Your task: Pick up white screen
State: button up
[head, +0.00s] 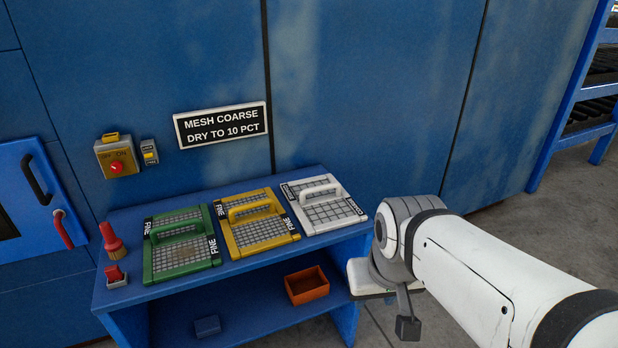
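The white screen (328,212) lies flat at the right end of the blue bench top, its raised white handle on its far half. It is a white frame with a grey mesh and black labels on its side edges. My gripper (407,326) hangs at the end of my arm, to the right of the bench and apart from the screen. Only a dark grey part of it shows, so I cannot tell whether it is open or shut. I see nothing held in it.
A yellow screen (262,236) lies just left of the white one, then a green screen (184,256). A red brush (113,242) stands at the bench's left end. An orange bin (307,286) sits on the lower shelf. A blue wall panel (360,80) rises behind.

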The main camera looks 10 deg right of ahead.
aim_at(321, 203)
jog(key=u, duration=0.05)
jog(key=i, duration=1)
jog(key=z, duration=0.05)
